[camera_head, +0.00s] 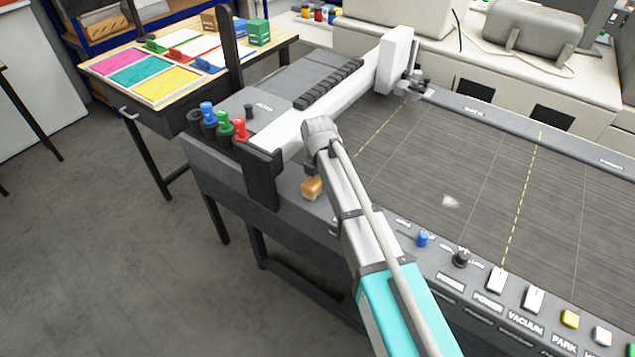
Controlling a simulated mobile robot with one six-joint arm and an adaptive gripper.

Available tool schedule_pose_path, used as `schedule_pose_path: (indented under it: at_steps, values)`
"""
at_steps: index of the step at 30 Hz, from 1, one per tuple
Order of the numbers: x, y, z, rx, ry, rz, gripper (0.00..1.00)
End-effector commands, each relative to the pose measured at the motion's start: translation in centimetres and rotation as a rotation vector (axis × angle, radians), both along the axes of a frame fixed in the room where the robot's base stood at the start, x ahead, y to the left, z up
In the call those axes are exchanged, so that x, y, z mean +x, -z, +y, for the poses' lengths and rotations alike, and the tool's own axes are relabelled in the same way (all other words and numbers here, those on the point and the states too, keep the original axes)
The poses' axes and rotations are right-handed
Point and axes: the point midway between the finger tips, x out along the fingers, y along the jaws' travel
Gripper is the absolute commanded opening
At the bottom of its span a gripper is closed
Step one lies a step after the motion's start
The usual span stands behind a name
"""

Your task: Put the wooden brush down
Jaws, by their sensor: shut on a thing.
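The wooden brush (312,187) shows as a small tan block just left of my forearm, below my wrist. It is over the near left edge of the flatbed cutting machine (480,165), close to the dark end block of its gantry. My gripper (318,172) is shut on the brush, its fingers mostly hidden behind my arm. I cannot tell whether the brush touches the machine's surface.
The white gantry (345,100) spans the bed. Blue, green and red tool holders (223,122) stand left of it. A small pale scrap (450,201) lies on the otherwise clear bed. Buttons and switches (496,280) line the front edge. A side table (128,110) holds coloured sheets.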

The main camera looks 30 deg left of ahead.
Motion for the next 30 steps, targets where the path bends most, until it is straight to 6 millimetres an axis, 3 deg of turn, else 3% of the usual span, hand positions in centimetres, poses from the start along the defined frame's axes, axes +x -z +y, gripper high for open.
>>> schedule_pose_path:
  at_steps: [3, 4, 9, 30]
  values:
    - [0.00, 0.37, 0.00, 0.000, 0.000, 0.000, 0.26]
    - [0.00, 0.35, 0.00, 0.000, 0.000, 0.000, 0.66]
    - [0.00, 0.26, 0.00, 0.000, 0.000, 0.000, 0.97]
    - [0.00, -0.48, 0.00, 0.000, 0.000, 0.000, 0.98]
